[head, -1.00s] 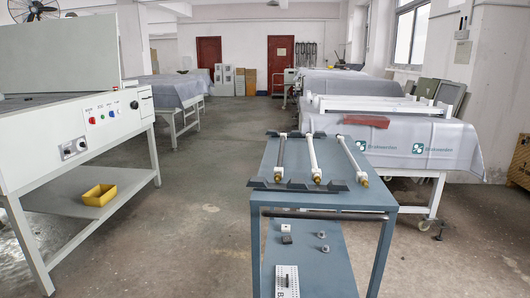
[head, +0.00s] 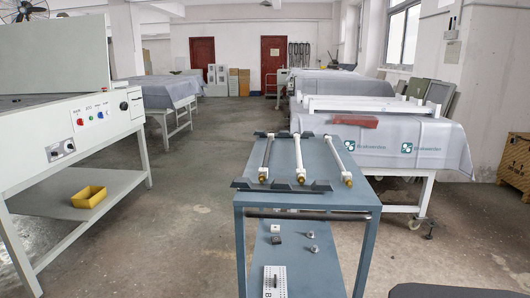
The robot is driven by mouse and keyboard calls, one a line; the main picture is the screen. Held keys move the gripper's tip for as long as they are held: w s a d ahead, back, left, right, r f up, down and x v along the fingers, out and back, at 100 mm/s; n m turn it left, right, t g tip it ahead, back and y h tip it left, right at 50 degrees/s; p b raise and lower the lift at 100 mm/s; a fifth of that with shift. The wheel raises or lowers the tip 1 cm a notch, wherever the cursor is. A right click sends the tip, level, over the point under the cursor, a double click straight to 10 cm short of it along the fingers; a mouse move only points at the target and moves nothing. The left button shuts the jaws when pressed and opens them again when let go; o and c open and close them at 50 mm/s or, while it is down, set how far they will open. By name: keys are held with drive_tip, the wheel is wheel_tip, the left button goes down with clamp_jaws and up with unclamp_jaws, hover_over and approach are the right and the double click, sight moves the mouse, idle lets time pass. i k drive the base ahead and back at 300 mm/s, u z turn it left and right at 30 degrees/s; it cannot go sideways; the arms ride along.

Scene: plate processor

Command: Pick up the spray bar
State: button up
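Three long bars lie side by side, pointing away from me, on a dark notched rack (head: 318,186) on top of a blue-grey table (head: 222,297). The left bar (head: 267,158) is dark grey with a pale near end. I cannot tell from looks alone which one the task calls the spray bar. My gripper is not in view.
A dark horizontal bar (head: 305,215) runs along the table's front. Small parts (head: 275,239) lie on its lower shelf. A white machine (head: 70,130) stands left, with a yellow bin (head: 89,196) on its shelf. A covered table (head: 390,145) stands behind right. Floor between is open.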

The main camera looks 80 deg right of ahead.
sight(268, 152)
drive_tip(key=u, duration=0.1)
drive_tip(key=i, duration=2)
drive_tip(key=z, duration=2.65)
